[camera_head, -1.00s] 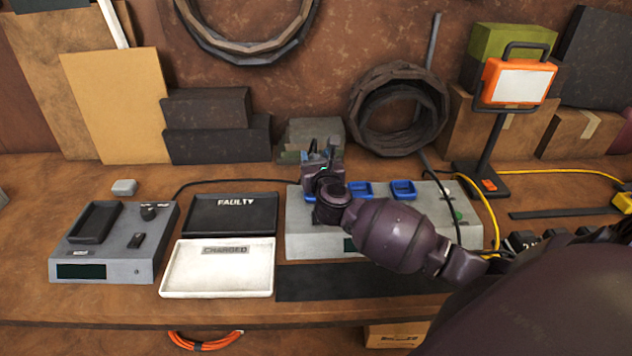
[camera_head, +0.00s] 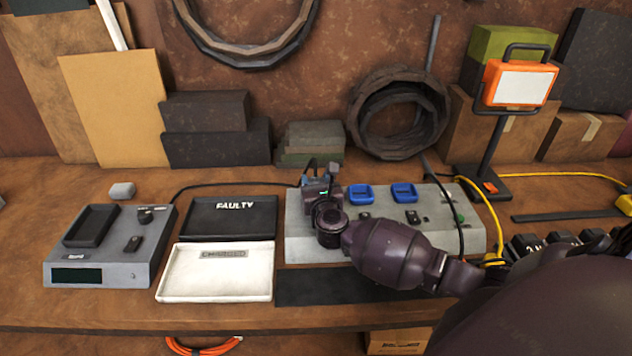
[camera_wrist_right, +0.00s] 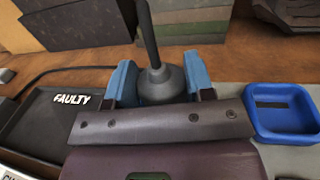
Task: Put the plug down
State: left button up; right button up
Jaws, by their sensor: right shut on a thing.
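My right gripper (camera_head: 318,176) is over the left end of the grey station (camera_head: 470,240). In the right wrist view its two blue fingers (camera_wrist_right: 160,84) are shut on the plug (camera_wrist_right: 163,88), a dark grey cone-shaped body with a thick stem rising from its top. The plug's lower end is hidden by the gripper, so I cannot tell whether it touches the station. Two blue sockets, a nearer one (camera_head: 360,193) and one further right (camera_head: 404,192), are on the station, right of the gripper. My left gripper is not in view.
Left of the station are a black FAULTY tray (camera_head: 230,228) and a white CHARGED tray (camera_head: 215,288). A grey tester (camera_head: 140,262) stands farther left. A dark mat (camera_head: 330,290) lies in front. A work lamp (camera_head: 518,83) stands at the back right.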

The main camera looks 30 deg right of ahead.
jog(key=shift+f, duration=0.3)
jog(key=o, duration=0.9)
jog(key=shift+o, duration=0.3)
jog(key=shift+r, duration=0.15)
jog(key=shift+r, duration=0.3)
jog(key=v, duration=1.2)
jog(key=shift+f, duration=0.15)
